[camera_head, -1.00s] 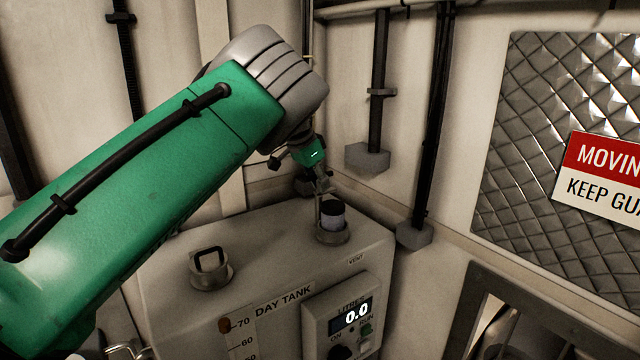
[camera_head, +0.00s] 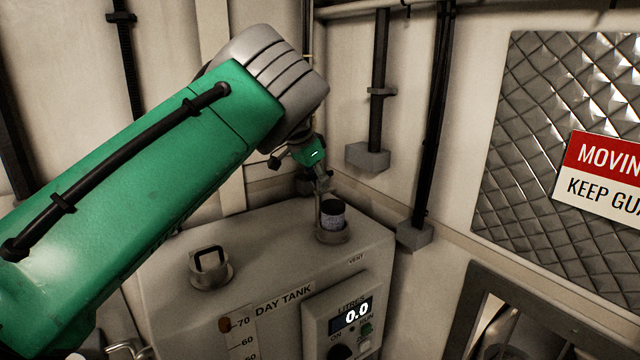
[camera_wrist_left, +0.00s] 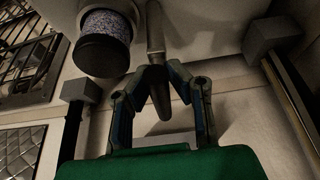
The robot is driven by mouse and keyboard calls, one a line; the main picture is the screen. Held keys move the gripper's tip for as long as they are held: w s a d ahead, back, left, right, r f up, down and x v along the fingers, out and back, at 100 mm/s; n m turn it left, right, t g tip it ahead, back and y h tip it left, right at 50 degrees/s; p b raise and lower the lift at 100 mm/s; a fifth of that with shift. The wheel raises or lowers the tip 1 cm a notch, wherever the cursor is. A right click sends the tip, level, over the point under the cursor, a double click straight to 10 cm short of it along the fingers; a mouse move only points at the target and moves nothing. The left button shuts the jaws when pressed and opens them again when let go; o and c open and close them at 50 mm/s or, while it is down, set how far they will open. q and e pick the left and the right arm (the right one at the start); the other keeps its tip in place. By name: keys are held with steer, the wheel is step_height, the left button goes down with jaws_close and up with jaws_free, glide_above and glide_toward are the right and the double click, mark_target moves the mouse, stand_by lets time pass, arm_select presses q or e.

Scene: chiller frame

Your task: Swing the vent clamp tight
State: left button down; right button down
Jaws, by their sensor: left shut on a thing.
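The vent (camera_head: 332,221), a dark-capped cylinder with a speckled body, stands in a collar at the back of the tank top. It also shows in the left wrist view (camera_wrist_left: 106,28), at the upper left. A grey tapered lever (camera_wrist_left: 156,40), apparently the vent clamp's handle, stands beside the vent. My left gripper (camera_wrist_left: 161,72) is shut on this lever, with one finger on each side of it. In the head view my left gripper (camera_head: 323,184) is small, just behind the vent. The lever's pivot and the clamp's seating are unclear. My right gripper is not in view.
The day tank (camera_head: 285,235) has a handled cap (camera_head: 210,270) at its left and a display panel (camera_head: 350,320) on its front. Dark pipes with grey feet (camera_head: 368,158) run down the wall behind. A warning sign (camera_head: 600,175) hangs on mesh at the right.

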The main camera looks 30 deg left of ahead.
arm_select(q)
steer(key=shift+s+f, duration=0.1)
steer(key=shift+f, duration=0.1)
steer(key=c, duration=1.6)
jaws_free()
steer(key=shift+o, duration=0.3)
steer(key=shift+r, duration=0.15)
steer(key=v, duration=1.1)
steer(key=shift+a+r, duration=0.1)
steer(key=shift+r, duration=0.15)
